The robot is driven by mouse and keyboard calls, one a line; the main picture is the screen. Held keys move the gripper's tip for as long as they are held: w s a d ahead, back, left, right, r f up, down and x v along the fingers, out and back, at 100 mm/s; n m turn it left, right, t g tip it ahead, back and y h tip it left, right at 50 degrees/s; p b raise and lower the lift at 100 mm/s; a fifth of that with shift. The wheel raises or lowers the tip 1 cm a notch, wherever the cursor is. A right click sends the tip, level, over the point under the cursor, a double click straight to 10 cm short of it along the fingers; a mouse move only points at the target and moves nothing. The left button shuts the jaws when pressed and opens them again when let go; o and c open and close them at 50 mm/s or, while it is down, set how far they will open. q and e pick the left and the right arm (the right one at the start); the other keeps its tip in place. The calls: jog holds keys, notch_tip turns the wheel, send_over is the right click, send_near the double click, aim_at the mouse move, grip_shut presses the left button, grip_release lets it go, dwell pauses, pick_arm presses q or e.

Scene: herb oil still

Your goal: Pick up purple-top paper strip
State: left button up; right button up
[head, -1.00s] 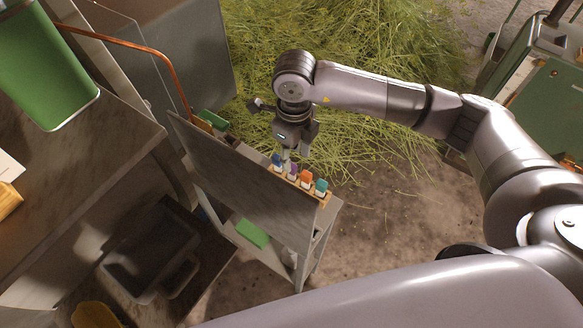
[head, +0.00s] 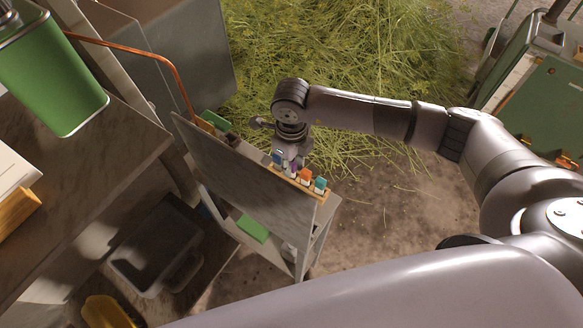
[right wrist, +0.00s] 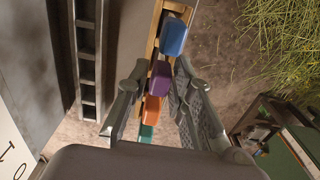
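The purple-top paper strip (right wrist: 159,78) stands in a wooden rack (right wrist: 152,38), between a blue-top strip (right wrist: 173,37) and an orange-top strip (right wrist: 153,108). A teal-top strip (right wrist: 146,132) stands at the row's end. My right gripper (right wrist: 160,72) is open, with one finger on each side of the purple top; I cannot tell whether they touch it. In the head view the right gripper (head: 290,158) is low at the row and partly hides the purple top (head: 293,169). My left gripper is not in view.
The rack sits on a small stand behind an upright grey panel (head: 245,180). A copper pipe (head: 150,52) and a green container (head: 50,75) are at the left. Cut herbs (head: 340,50) lie behind; the floor (head: 400,225) right of the stand is clear.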

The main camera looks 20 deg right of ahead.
grip_shut()
jog(key=shift+r, duration=0.1)
